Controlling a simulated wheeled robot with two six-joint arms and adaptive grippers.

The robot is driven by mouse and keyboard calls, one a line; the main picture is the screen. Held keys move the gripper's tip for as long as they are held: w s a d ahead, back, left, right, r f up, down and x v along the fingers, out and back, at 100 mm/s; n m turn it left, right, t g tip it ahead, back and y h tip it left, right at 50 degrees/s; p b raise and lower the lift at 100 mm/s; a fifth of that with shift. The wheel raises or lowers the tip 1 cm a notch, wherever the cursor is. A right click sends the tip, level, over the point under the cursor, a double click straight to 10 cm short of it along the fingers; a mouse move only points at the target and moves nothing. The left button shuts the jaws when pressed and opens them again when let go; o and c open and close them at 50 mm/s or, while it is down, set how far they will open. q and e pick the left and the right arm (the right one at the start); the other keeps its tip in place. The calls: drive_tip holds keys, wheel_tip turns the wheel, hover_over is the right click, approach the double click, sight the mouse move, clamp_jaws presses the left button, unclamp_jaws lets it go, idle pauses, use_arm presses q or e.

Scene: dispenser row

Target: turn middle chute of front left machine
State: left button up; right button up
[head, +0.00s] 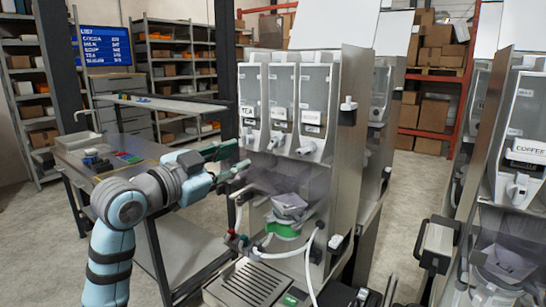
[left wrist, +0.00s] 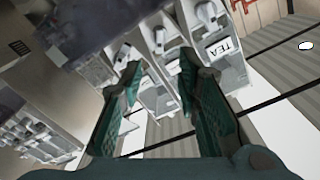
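The front left machine (head: 345,130) stands in the middle of the head view with three clear canisters side by side, the left one marked TEA. Each has a white chute at its foot; the middle chute (head: 277,141) is between the tea chute (head: 250,135) and the right chute (head: 306,147). My left gripper (head: 242,157) is open and empty, in front of the machine at its left, near chute height. In the left wrist view the open fingers (left wrist: 160,66) point at the canisters, and the middle chute (left wrist: 160,40) shows between and beyond the tips, apart from them. My right gripper is not in view.
Below the chutes are a clear guard, a funnel with a green ring (head: 284,228), white hoses and a drip grille (head: 246,284). A metal table (head: 110,170) with small parts stands at the left. Another machine (head: 510,180) with a COFFEE label stands at the right.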

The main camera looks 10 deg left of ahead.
sight(271, 144)
use_arm(q)
drive_tip(key=p+x, duration=0.2)
drive_tip(key=x, duration=1.2)
drive_tip(key=shift+c, duration=0.6)
clamp_jaws()
